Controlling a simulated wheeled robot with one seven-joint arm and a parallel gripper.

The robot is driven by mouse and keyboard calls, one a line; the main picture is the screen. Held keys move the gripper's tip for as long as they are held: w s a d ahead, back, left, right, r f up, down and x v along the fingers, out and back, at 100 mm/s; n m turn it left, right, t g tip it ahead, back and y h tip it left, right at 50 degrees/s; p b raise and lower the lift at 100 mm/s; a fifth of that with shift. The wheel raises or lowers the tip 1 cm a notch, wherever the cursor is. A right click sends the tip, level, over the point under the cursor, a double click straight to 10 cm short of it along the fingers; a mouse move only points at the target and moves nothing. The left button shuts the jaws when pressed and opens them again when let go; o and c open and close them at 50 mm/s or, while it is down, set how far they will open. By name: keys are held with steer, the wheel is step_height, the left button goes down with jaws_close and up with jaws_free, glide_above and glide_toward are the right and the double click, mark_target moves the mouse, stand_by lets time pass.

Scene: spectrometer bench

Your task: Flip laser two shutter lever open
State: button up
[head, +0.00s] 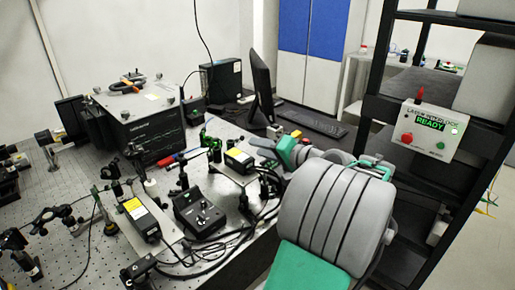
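Two small dark laser boxes with yellow labels stand on the optical bench. One laser box (142,218) is at the front centre. The other laser box (240,160) is farther back, beside my arm. I cannot tell which is laser two, and any shutter lever is too small to make out. My grey and green arm reaches in from the lower right. Its far end (285,150) is near the back laser box, to its right. My arm links cover part of that area, and the fingers are not clear enough to show whether they are open or shut.
A black control box with knobs (199,213) sits between the laser boxes, with loose cables around it. A large black spectrometer (142,125) stands behind. A monitor (262,83) and keyboard (312,122) are at the back. A rack with a "READY" panel (425,130) stands right.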

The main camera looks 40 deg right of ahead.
steer(key=shift+a+f, duration=0.1)
steer(key=shift+a, duration=0.15)
steer(key=shift+d, duration=0.2)
steer(key=x, duration=0.8)
steer(key=shift+d+r+n+p, duration=0.25)
steer(key=shift+d+n+p, duration=0.1)
steer(key=shift+d, duration=0.25)
steer(key=shift+c, duration=0.2)
jaws_close()
